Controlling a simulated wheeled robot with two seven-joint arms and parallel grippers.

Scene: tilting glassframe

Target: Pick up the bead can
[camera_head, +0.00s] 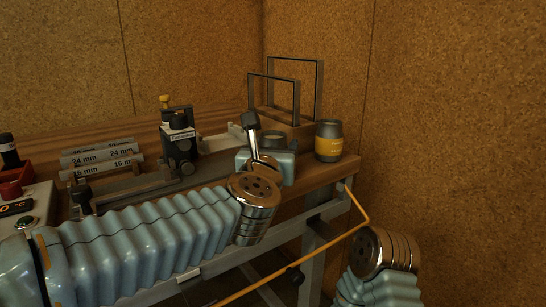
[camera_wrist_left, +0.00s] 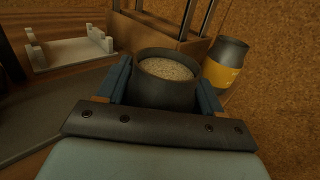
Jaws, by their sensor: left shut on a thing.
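A dark grey round can filled with pale beads (camera_wrist_left: 167,72) sits between the fingers of my left gripper (camera_wrist_left: 165,88) in the left wrist view. The gripper is shut on it, with one finger on each side. The can looks upright and open at the top. In the head view only the top part of this can (camera_head: 272,138) shows, behind my left gripper (camera_head: 268,155), near the right end of the bench. I cannot tell whether its bottom touches the bench. My right gripper is out of view; only part of my right arm shows at the lower right.
A can with a yellow label (camera_head: 328,141) stands close to the right, near the bench corner. Upright metal frames (camera_head: 296,92) on a wooden block stand behind. A pale tray (camera_wrist_left: 68,52), a black device (camera_head: 180,140) and labelled tubes (camera_head: 98,158) lie left. Cork walls close the corner.

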